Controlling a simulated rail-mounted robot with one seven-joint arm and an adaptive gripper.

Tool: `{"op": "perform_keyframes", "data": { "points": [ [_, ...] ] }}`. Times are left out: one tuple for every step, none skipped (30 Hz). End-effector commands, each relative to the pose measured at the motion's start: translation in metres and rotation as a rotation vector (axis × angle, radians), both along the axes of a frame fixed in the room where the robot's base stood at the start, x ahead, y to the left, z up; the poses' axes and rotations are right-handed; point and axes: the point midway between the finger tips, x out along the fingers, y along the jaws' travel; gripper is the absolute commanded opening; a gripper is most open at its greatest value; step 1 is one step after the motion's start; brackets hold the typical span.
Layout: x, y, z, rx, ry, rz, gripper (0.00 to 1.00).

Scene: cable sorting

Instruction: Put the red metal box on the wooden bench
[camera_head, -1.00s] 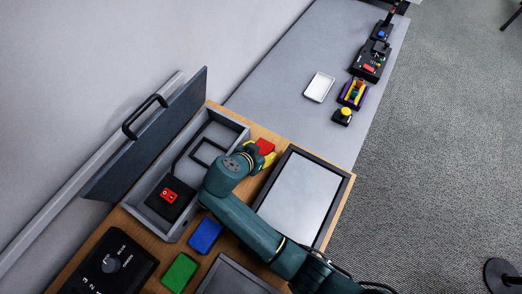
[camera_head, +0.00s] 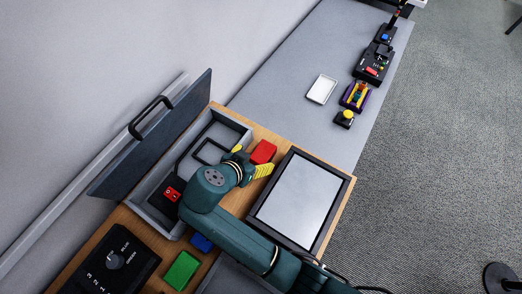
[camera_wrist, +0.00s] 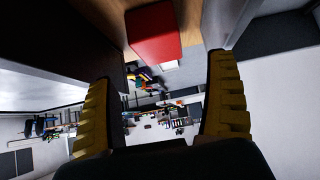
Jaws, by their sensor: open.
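The red metal box (camera_head: 263,152) rests on the wooden bench (camera_head: 262,133), between the open grey case and the framed panel. My gripper (camera_head: 251,160) is open, its yellow fingers spread just to the lower left of the box. In the wrist view the red box (camera_wrist: 153,36) is at the top centre, ahead of the gap between the fingertips (camera_wrist: 163,72). No finger closes on the box there. My wrist hides part of the bench beside the case.
The open grey case (camera_head: 157,222) with raised lid (camera_head: 165,130) stands left. A framed panel (camera_head: 297,200) lies right. Blue block (camera_head: 202,242), green block (camera_head: 181,271) and black dial box (camera_head: 112,262) are near. A grey table (camera_head: 300,50) with a white tray (camera_head: 322,89) extends behind.

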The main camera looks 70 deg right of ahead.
Motion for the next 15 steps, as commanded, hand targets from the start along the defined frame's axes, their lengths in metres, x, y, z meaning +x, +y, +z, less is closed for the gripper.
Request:
{"op": "perform_keyframes", "data": {
  "points": [
    [0.003,0.008,0.01,-0.002,-0.002,0.004,0.87],
    [0.004,0.013,0.015,-0.002,-0.002,0.004,0.87],
    [0.005,0.018,0.019,-0.001,0.0,0.002,0.87],
    [0.006,0.021,0.022,-0.001,-0.001,0.003,0.87],
    [0.007,0.024,0.025,0.0,-0.001,0.002,0.87],
    [0.007,0.026,0.028,0.0,0.0,0.001,0.87],
    [0.008,0.028,0.029,0.0,0.0,0.001,0.87],
    [0.008,0.029,0.03,0.0,0.001,0.001,0.87],
    [0.008,0.03,0.031,0.0,0.001,0.0,0.87],
    [0.008,0.03,0.031,0.0,0.001,0.0,0.87],
    [0.008,0.031,0.031,0.0,0.001,0.0,0.87],
    [0.008,0.031,0.031,0.001,0.002,-0.001,0.87],
    [0.008,0.031,0.031,0.0,0.001,-0.001,0.87],
    [0.008,0.031,0.031,0.0,0.001,-0.001,0.87],
    [0.008,0.03,0.031,0.0,0.001,-0.001,0.87]
  ]
}}
